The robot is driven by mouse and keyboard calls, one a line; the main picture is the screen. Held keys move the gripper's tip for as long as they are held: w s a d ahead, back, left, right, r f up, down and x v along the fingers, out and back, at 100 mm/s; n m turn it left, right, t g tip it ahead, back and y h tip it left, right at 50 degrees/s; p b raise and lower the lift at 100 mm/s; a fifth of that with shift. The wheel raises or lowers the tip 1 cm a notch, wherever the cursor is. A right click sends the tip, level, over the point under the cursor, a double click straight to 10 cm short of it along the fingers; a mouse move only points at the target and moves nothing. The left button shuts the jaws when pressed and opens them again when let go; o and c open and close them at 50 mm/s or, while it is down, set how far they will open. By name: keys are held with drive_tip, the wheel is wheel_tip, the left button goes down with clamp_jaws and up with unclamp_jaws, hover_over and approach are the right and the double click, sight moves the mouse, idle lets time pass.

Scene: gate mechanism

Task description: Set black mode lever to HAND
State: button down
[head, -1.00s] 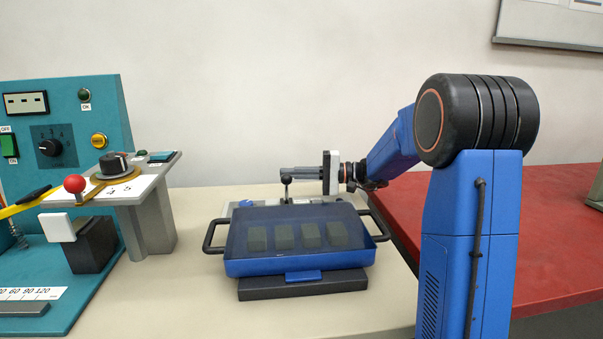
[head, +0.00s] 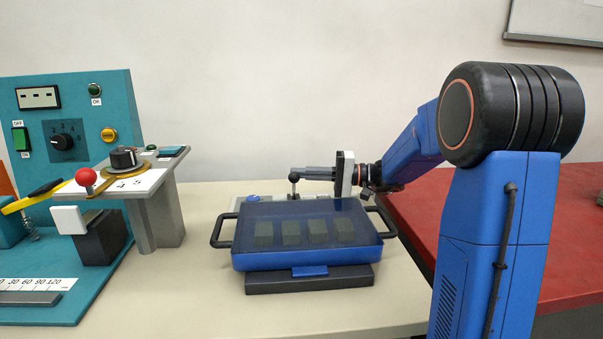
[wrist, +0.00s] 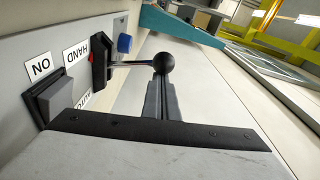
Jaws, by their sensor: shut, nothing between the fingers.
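The black mode lever shows in the wrist view as a black ball knob (wrist: 163,63) on a thin rod. Its black base (wrist: 101,58) has a red mark and sits beside the HAND label (wrist: 76,53); a partly hidden AUTO label (wrist: 84,99) is below it in the picture. In the head view the ball knob (head: 293,177) stands behind the tray. My gripper (wrist: 164,84) is shut and empty, its grey fingertips right at the knob; I cannot tell whether they touch. My gripper (head: 308,173) also shows in the head view, reaching left to the knob.
A blue tray (head: 308,259) with black handles and several dark blocks stands in front of the lever. A grey button (wrist: 55,97) by the ON label and a blue button (wrist: 124,43) flank the lever. A teal panel (head: 80,95) with a red-knobbed lever is at left.

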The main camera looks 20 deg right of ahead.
drive_tip(key=shift+s+a+n, duration=0.1)
drive_tip(key=shift+s+n, duration=0.45)
drive_tip(key=shift+n, duration=0.05)
drive_tip(key=shift+s+a+f, duration=0.15)
drive_tip(key=shift+s, duration=0.4)
drive_tip(key=v, duration=1.6)
drive_tip(key=shift+d+f, duration=0.1)
drive_tip(key=shift+d, duration=0.2)
drive_tip(key=shift+s+d, duration=0.2)
drive_tip(key=shift+d, duration=0.2)
